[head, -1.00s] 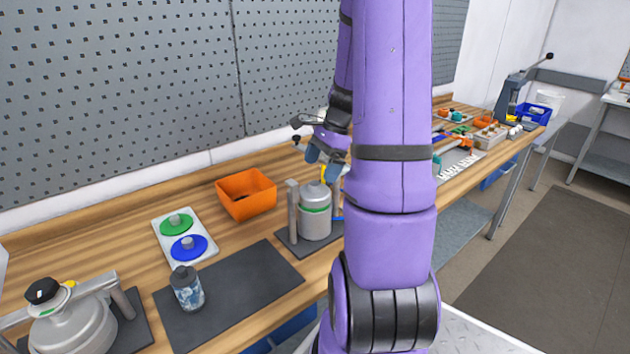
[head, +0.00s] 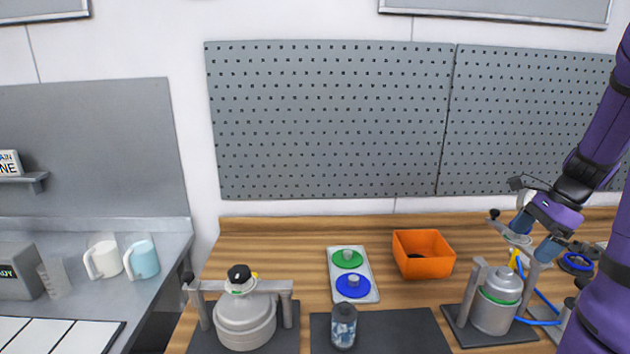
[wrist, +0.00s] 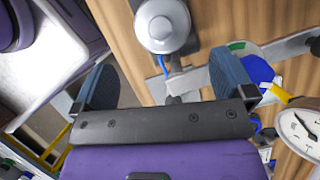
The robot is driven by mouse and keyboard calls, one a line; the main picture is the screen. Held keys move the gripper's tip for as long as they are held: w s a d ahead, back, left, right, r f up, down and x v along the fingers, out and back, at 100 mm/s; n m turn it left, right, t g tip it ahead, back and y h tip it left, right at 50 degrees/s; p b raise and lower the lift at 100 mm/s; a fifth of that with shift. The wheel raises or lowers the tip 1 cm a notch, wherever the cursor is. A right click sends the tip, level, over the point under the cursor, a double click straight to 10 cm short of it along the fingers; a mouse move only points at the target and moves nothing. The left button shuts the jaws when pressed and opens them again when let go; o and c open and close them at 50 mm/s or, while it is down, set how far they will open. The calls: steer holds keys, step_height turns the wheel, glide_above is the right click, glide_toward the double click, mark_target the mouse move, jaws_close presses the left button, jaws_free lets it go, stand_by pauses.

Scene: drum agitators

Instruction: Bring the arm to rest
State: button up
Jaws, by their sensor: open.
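My gripper (head: 534,236) is at the right in the head view, on my purple arm. It is above and slightly right of a grey drum (head: 495,312) with a green band, held in a stand with a raised clamp bar. In the wrist view my gripper (wrist: 165,82) has its two blue-grey fingers wide apart with nothing held between them. A round grey knob or cap (wrist: 163,24) shows beyond the fingers, and a metal bar (wrist: 200,78) passes behind the right finger.
A second drum (head: 245,318) stands clamped at the left of the wooden bench. A tray (head: 372,291) with green and blue discs, an orange bin (head: 423,266) and a small jar (head: 343,328) lie between. A gauge (wrist: 302,128) and blue hose (head: 540,322) are close to my gripper.

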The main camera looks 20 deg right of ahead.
steer(key=s+a+r+n+h, duration=0.1)
steer(key=a+r+n, duration=0.4)
steer(key=a, duration=0.3)
steer(key=s+a+r+n+t+h, duration=0.1)
steer(key=a+r+n, duration=0.3)
steer(key=a+n, duration=0.3)
steer(key=s+a+r+n+h, duration=0.15)
steer(key=a+r+n, duration=0.3)
steer(key=a, duration=0.45)
steer(key=s+a+r+n+t, duration=0.2)
steer(key=s+a+n, duration=0.3)
steer(key=s+n, duration=0.1)
steer(key=shift+s+a, duration=0.3)
steer(key=shift+s, duration=0.05)
steer(key=shift+r+n+h, duration=0.1)
steer(key=shift+n+h, duration=0.15)
